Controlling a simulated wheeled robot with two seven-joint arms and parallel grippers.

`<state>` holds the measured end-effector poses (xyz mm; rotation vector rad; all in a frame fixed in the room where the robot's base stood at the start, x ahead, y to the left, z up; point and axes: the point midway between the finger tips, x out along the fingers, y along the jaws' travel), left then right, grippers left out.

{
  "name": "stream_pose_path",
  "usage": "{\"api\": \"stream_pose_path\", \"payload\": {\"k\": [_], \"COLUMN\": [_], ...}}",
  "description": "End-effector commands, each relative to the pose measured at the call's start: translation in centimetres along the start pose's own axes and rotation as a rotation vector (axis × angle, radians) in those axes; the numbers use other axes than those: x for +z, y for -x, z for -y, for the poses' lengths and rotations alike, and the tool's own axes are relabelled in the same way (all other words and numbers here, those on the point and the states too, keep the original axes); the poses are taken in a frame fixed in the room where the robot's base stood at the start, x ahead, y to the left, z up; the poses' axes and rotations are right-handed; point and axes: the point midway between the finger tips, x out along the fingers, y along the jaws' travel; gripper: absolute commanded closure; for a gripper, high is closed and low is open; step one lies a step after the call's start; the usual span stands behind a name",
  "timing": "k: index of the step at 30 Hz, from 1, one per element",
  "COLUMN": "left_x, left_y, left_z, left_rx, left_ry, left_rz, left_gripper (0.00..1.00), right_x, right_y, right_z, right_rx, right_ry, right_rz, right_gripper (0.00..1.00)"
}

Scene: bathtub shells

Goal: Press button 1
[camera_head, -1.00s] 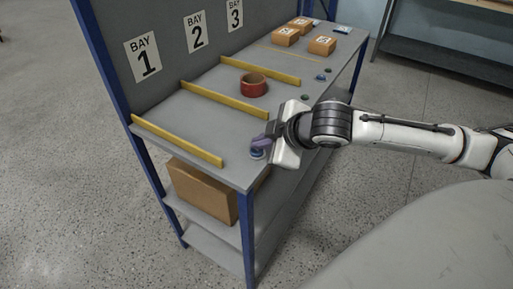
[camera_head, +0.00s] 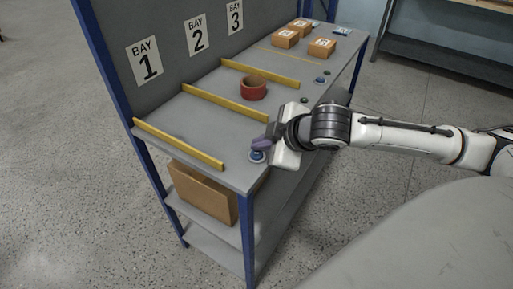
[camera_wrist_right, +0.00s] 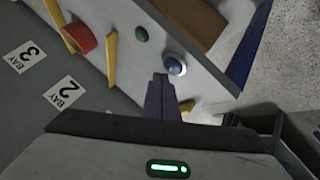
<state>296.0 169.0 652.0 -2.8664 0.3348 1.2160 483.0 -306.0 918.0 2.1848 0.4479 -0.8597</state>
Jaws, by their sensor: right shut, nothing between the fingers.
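Button 1 (camera_head: 257,156), a round blue button in a pale ring, sits near the front corner of the grey bench, in line with the BAY 1 sign (camera_head: 145,60). It also shows in the right wrist view (camera_wrist_right: 175,66). My right gripper (camera_head: 261,144) is shut and empty, its purple fingers close to the button and partly over it in the head view. In the right wrist view its fingertips (camera_wrist_right: 160,76) appear just beside the button. I cannot tell whether they touch. My left gripper is not in view.
Yellow dividers (camera_head: 178,143) split the grey bench (camera_head: 200,123) into bays. A red tape roll (camera_head: 253,88) lies farther back. A dark green button (camera_wrist_right: 141,34) is nearby. Several cardboard boxes (camera_head: 321,47) stand at the far end, and an open carton (camera_head: 203,195) is on the shelf below.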

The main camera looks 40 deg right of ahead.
Motion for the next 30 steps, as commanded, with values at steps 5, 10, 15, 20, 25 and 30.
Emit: {"api": "stream_pose_path", "payload": {"k": [5, 10, 15, 20, 25, 30], "left_x": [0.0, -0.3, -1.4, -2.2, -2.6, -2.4], "left_y": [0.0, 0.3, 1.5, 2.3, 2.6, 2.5], "left_z": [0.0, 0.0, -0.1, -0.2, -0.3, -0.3], "left_rx": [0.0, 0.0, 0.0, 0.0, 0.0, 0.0], "left_ry": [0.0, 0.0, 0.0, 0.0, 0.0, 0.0], "left_rz": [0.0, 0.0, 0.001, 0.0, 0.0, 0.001], "left_gripper": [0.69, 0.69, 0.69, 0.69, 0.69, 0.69], "right_x": [0.0, -0.2, -0.9, -1.5, -2.3, -3.0], "right_y": [-0.1, 0.2, 1.2, 2.1, 3.1, 4.0], "right_z": [0.0, -0.2, -0.9, -1.5, -2.4, -3.0], "right_rx": [0.0, 0.0, -0.001, 0.001, 0.002, 0.002], "right_ry": [0.0, 0.0, -0.001, 0.0, 0.0, 0.001], "right_rz": [0.0, 0.0, 0.0, -0.001, -0.002, -0.001], "right_gripper": [1.0, 1.0, 1.0, 1.0, 1.0, 1.0]}}
